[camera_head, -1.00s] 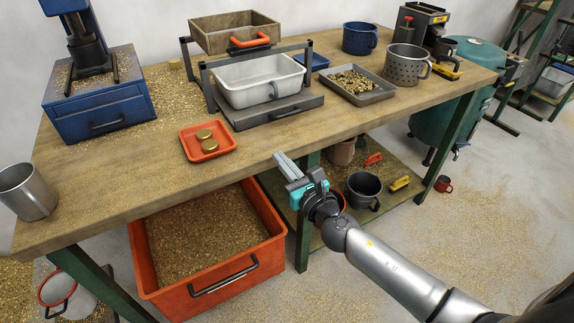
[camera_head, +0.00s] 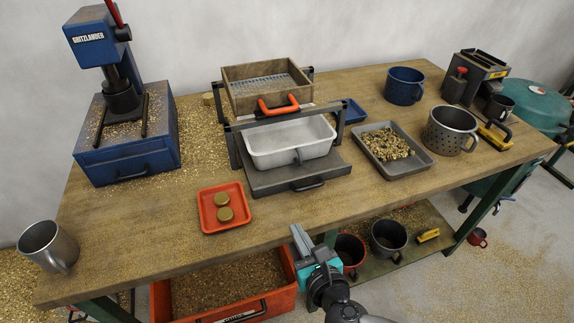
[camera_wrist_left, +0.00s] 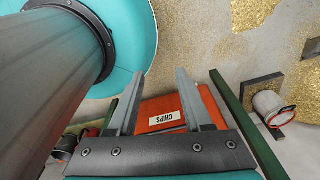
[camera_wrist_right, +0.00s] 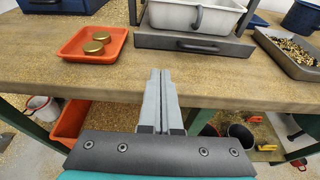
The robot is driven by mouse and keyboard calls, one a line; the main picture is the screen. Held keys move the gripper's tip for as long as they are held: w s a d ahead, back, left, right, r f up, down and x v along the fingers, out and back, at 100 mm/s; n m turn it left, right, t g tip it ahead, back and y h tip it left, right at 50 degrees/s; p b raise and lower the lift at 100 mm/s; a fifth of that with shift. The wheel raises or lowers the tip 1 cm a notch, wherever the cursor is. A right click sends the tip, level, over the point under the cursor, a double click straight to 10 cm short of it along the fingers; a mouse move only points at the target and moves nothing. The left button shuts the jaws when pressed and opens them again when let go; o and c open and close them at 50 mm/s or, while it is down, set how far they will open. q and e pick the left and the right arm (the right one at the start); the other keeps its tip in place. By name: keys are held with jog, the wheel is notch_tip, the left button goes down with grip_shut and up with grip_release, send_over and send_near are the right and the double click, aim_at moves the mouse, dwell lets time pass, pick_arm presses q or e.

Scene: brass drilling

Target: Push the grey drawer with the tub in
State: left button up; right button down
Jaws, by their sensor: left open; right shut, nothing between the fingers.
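The grey drawer (camera_head: 270,180) sticks out toward the front from under a dark frame on the bench. The white tub (camera_head: 318,142) stands on it, and the drawer's dark handle (camera_head: 308,185) is at its front. The drawer also shows in the right wrist view (camera_wrist_right: 158,41), with the tub (camera_wrist_right: 222,17) above it. My right gripper (camera_head: 299,238) is shut and empty, in front of the bench's front edge and short of the drawer, touching nothing that I can see. My left gripper (camera_wrist_left: 152,90) is open and empty; below it is the orange chips bin (camera_wrist_left: 150,106). It is out of the head view.
A wooden sieve box (camera_head: 240,92) with an orange handle sits above the tub. An orange tray (camera_head: 208,214) with two brass discs lies left of the drawer, a grey tray (camera_head: 424,158) with brass chips right. Bare bench top lies before the drawer.

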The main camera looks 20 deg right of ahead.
jog(key=b, duration=0.2)
send_near(275, 190)
jog(key=x, duration=0.5)
jog(key=shift+w+f, duration=0.15)
jog(key=shift+w, duration=0.05)
pick_arm(q)
jog(key=shift+s+a+f, duration=0.1)
jog(key=shift+s+f, duration=0.3)
jog(key=shift+f, duration=0.4)
pick_arm(e)
jog(key=shift+w, duration=0.55)
